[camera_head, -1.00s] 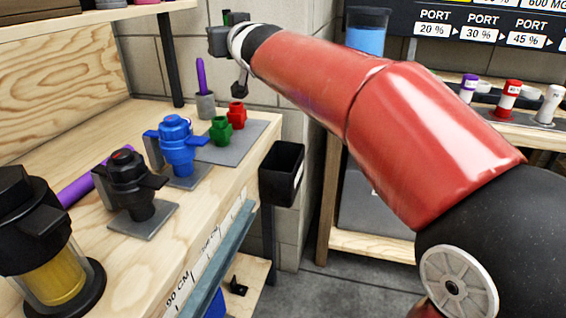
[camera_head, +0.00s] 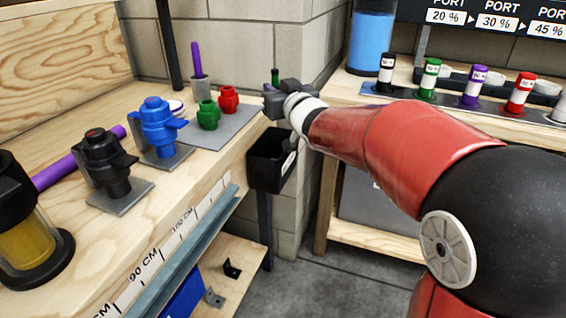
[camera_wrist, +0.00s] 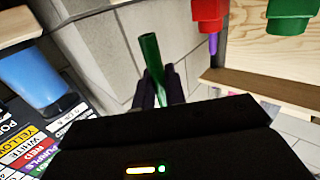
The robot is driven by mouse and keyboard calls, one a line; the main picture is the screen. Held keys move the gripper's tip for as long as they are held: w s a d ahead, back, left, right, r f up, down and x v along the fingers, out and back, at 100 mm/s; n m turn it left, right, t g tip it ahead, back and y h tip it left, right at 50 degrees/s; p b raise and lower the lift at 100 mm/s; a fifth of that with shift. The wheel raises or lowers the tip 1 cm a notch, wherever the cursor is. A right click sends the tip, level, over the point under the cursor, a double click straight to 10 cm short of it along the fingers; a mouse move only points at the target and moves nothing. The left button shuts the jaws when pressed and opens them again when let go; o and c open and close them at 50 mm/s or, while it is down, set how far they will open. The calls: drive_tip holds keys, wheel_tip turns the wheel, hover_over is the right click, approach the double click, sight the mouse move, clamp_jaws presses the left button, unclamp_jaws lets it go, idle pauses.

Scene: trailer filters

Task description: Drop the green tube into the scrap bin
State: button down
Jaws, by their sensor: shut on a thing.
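The green tube (camera_wrist: 150,58) is held between my gripper's fingers (camera_wrist: 158,88) in the wrist view. In the head view only a small green end of the tube (camera_head: 275,74) shows above my gripper (camera_head: 278,98). My gripper is shut on it. The black scrap bin (camera_head: 268,172) hangs at the right end of the wooden bench, and my gripper is above its opening. My gripper and wrist partly cover the bin's upper right. The tube's lower part is hidden in the head view.
Green (camera_head: 208,114) and red (camera_head: 228,99) fittings stand on a grey plate beside the bin, near a purple stick (camera_head: 197,60). Blue (camera_head: 160,128) and black (camera_head: 108,162) valves stand nearer. The brick wall (camera_head: 305,55) is close behind my gripper. Labelled bottles (camera_head: 429,78) line the right bench.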

wheel_tip(320, 180, down, 8)
drive_tip(key=d+b, duration=0.1)
drive_tip(key=b, duration=0.3)
drive_tip(key=shift+s+r, duration=0.15)
drive_tip(key=shift+s, duration=0.05)
drive_tip(key=shift+d, duration=0.1)
drive_tip(key=c, duration=1.4)
unclamp_jaws()
drive_tip(key=shift+o, duration=0.2)
drive_tip(key=b+v, duration=0.1)
drive_tip(key=v, duration=0.6)
drive_tip(key=shift+s+d, duration=0.2)
drive_tip(key=shift+s, duration=0.15)
